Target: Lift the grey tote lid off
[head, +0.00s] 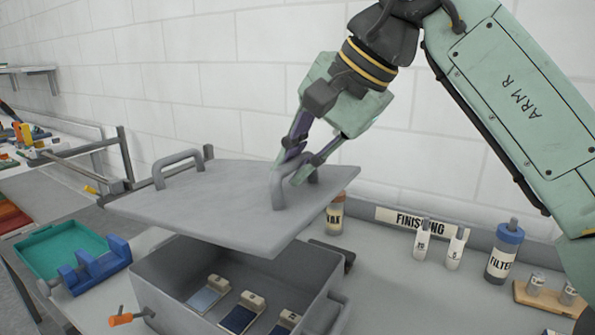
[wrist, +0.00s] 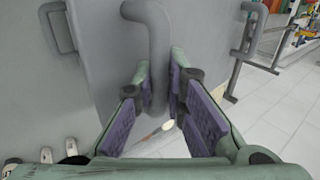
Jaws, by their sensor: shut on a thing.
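The grey tote lid (head: 215,205) is a flat plate with two raised handles, held tilted above the tote. My gripper (head: 297,172) is shut on the lid's right handle (head: 279,187). In the wrist view, my gripper's purple-padded fingers (wrist: 160,95) close around the grey handle bar (wrist: 158,40). The lid's left handle (head: 180,167) is free. The grey tote (head: 185,265) stands below on the bench, its front part open to view. Inside it lie several small items with pale tops (head: 243,313). The lid hides the back of the tote.
A teal tray (head: 55,250) and a blue holder (head: 95,262) stand left of the tote. An orange-handled clamp (head: 127,319) is at its front left. A bottle (head: 335,214), small white bottles (head: 423,240) and a filter bottle (head: 503,252) stand along the back right.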

